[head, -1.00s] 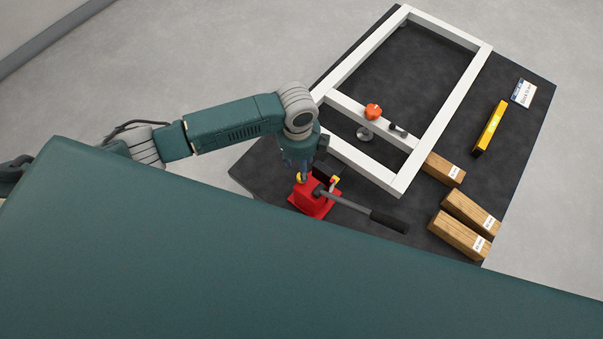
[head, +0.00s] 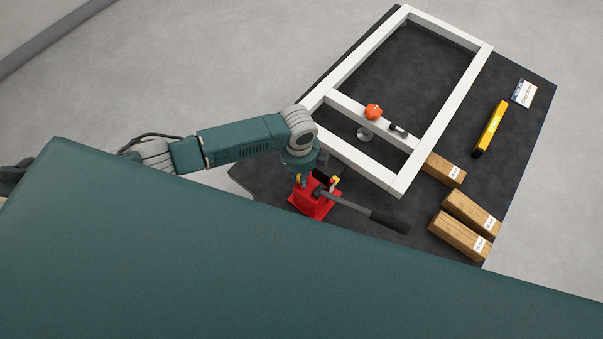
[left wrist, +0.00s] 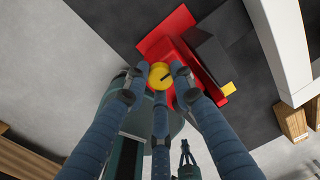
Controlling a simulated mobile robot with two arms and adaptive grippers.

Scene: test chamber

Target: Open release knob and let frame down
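The red jack (head: 309,204) stands on the dark mat, with a grey lever and a black-gripped handle (head: 388,221) pointing right. Its round yellow release knob (left wrist: 160,75) has a dark slot in the left wrist view. My left gripper (left wrist: 159,77) has its three fingers around the knob, their tips close to its rim. Whether they press on it I cannot tell. The white frame (head: 447,82) lies beyond the jack; what is under it near the jack is hidden. A small dark pronged part low in the left wrist view may be my right gripper (left wrist: 186,153).
An orange knob (head: 373,111) sits on the frame's crossbar. Wooden blocks (head: 443,170) (head: 470,212) (head: 458,236), a yellow level (head: 490,128) and a label card (head: 523,93) lie on the mat (head: 515,150) at the right. My teal body hides the mat's near edge.

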